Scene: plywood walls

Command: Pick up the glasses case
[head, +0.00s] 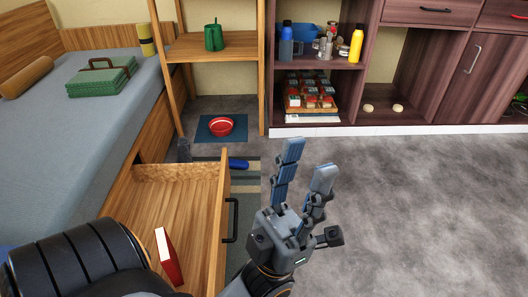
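I cannot surely pick out a glasses case. A small dark blue object (238,164) lies low on the floor by the striped mat, just beyond the open drawer; it is too small to identify. A red object with a white side (168,258), like a book, stands tilted in the open wooden drawer (181,172). My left gripper (307,157) is raised to the right of the drawer, its two fingers apart and pointing away from me, with nothing between them. My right gripper is out of view.
A bed (60,125) with a green case (101,77) is at left. A red bowl (221,126) sits on a blue mat beneath a wooden shelf (212,46). A dark cabinet (440,86) lines the back. Grey floor (430,210) at right is clear.

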